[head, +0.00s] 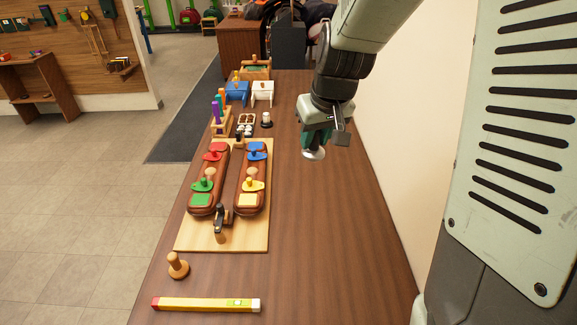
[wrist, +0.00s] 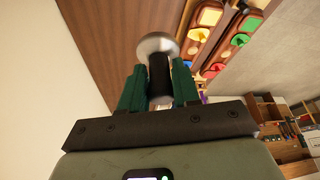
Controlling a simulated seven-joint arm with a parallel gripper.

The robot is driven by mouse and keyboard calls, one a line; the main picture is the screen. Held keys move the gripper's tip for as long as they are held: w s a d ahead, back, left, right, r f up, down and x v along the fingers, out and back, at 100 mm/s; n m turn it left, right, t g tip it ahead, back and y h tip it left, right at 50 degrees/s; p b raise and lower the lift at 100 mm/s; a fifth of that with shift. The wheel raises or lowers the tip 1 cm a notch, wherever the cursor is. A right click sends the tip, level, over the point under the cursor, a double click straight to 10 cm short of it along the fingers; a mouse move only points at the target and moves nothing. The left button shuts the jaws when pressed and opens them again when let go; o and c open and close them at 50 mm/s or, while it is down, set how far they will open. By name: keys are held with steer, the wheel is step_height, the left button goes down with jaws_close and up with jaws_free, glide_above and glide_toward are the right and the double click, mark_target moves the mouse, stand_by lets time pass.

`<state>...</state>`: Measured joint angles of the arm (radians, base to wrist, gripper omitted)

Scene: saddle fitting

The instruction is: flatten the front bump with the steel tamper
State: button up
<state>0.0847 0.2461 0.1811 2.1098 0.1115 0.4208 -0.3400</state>
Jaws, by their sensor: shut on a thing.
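My gripper (head: 318,138) is raised above the right part of the table, shut on the steel tamper (head: 313,154). The tamper's round metal face points down in the head view. In the wrist view its disc (wrist: 156,43) and black handle (wrist: 159,78) show between the green fingers. Two long brown leather panels (head: 225,178) lie side by side on a light wooden board (head: 188,239), left of and apart from the tamper. Each has a tan rounded lump (head: 210,174) near its middle and coloured pieces at both ends. I cannot tell which raised spot is the front bump.
A dark tool with a wooden end (head: 221,222) sits at the board's front. A wooden knob-handled tool (head: 177,266) and a yellow level (head: 205,304) lie nearer. Holders and blue and white stands (head: 262,92) are at the back. The table's right side (head: 320,230) is clear beside a wall.

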steer(key=w+a, duration=1)
steer(key=w, duration=0.4)
steer(key=shift+w+f+m, duration=0.2)
steer(key=shift+f+m, duration=0.2)
steer(key=shift+n, duration=0.6)
steer(key=w+a+f, duration=0.1)
steer(key=a+f, duration=0.1)
steer(key=a, duration=0.1)
steer(key=w+a+f, duration=0.2)
steer(key=a, duration=0.1)
steer(key=w+a+f, duration=0.2)
steer(key=a, duration=0.1)
steer(key=shift+a, duration=0.3)
steer(key=shift+n+y, duration=0.3)
steer(key=shift+n, duration=0.4)
steer(key=shift+w+a+f, duration=0.2)
steer(key=shift+a+f, duration=1.7)
steer(key=shift+f, duration=0.25)
steer(key=shift+w+a+f, duration=0.15)
steer(key=shift+a+f, duration=1.75)
steer(key=shift+f, duration=0.2)
steer(key=shift+w+a+f, duration=0.2)
steer(key=shift+a+f, duration=1.7)
steer(key=shift+f, duration=0.25)
steer(key=shift+s+f, duration=0.1)
steer(key=shift+f, duration=1.1)
